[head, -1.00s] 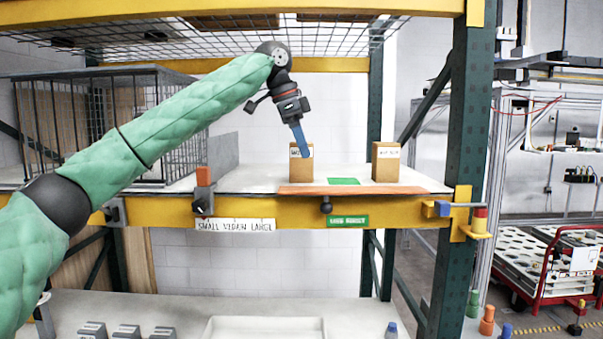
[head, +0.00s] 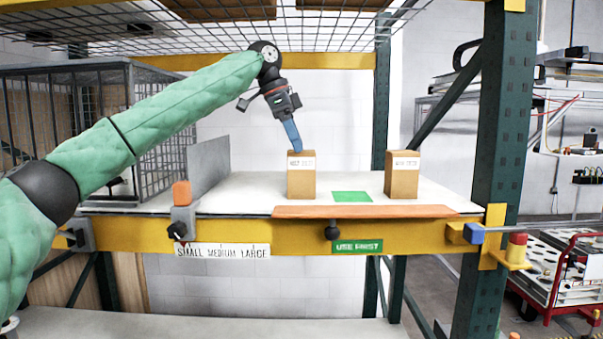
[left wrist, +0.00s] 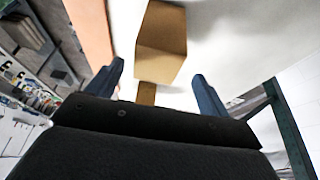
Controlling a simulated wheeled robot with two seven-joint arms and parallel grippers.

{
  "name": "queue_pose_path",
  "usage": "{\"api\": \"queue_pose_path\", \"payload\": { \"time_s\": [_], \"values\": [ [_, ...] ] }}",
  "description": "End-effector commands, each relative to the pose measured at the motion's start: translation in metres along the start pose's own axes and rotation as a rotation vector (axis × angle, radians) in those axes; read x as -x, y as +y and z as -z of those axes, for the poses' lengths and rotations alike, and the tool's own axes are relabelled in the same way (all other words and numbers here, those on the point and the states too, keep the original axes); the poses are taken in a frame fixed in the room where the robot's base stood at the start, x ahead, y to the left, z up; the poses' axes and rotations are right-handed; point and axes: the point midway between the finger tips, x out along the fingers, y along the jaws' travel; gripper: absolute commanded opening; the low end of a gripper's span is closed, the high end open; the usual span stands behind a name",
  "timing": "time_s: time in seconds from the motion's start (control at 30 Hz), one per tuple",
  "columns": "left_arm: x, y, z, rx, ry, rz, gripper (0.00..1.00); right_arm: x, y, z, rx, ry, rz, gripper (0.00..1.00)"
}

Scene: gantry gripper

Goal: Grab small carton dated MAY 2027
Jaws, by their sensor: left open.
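Two small brown cartons with white labels stand upright on the white shelf (head: 250,197). The left carton (head: 301,180) and the right carton (head: 402,179) have a green patch between them; their label print is too blurred to read surely. My left gripper (head: 295,148) points down at the top of the left carton, its blue fingers overlapping the carton's top edge. In the left wrist view the gripper (left wrist: 160,78) is open, its fingers apart, with a brown carton (left wrist: 162,38) ahead of the gap and nothing visibly clamped. My right gripper is not in view.
A wire cage (head: 150,130) and a grey panel (head: 208,165) stand left of the cartons. A wire mesh (head: 330,30) hangs above. The green patch (head: 352,197) lies bare. An orange strip (head: 365,211) runs along the front edge. A dark green post (head: 497,140) rises at right.

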Motion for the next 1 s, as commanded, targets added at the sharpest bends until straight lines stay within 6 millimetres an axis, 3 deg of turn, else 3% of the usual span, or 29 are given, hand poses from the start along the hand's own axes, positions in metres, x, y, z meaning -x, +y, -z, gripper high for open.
{"api": "queue_pose_path", "payload": {
  "time_s": [0.33,0.7,0.97,1.0],
  "values": [
    [-0.022,-0.001,0.0,0.0,-0.001,-0.002,0.8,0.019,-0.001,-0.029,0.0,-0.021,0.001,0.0],
    [-0.059,-0.002,-0.002,-0.001,0.001,0.0,0.8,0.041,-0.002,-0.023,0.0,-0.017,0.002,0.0],
    [-0.062,-0.002,-0.002,0.0,0.001,0.0,0.8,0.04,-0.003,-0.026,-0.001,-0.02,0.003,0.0],
    [-0.062,-0.002,-0.002,0.0,0.001,0.0,0.74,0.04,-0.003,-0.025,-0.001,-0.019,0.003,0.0]
  ]
}}
